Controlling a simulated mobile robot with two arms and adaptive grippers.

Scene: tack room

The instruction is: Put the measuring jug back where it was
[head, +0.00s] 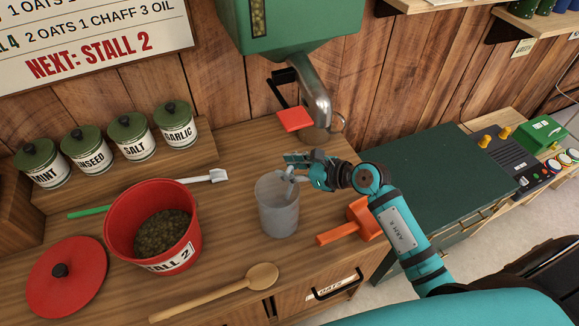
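The measuring jug (277,212), clear grey and apparently empty, stands upright on the wooden bench below the green dispenser (300,22). It is in front of the dispenser's metal spout (315,100), not directly beneath it. My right gripper (293,168) is at the jug's upper right rim, with its fingers around or beside a pale, handle-like part. The fingers overlap the rim, and I cannot tell whether they are closed on it. My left gripper is not in view.
A red STALL 2 bucket (118,225) holds dark feed; its red lid (66,275) lies left. A wooden spoon (215,292) lies in front, an orange scoop (345,232) right of the jug. A white-headed tool (205,177) lies behind the bucket. Labelled tins (128,137) stand behind.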

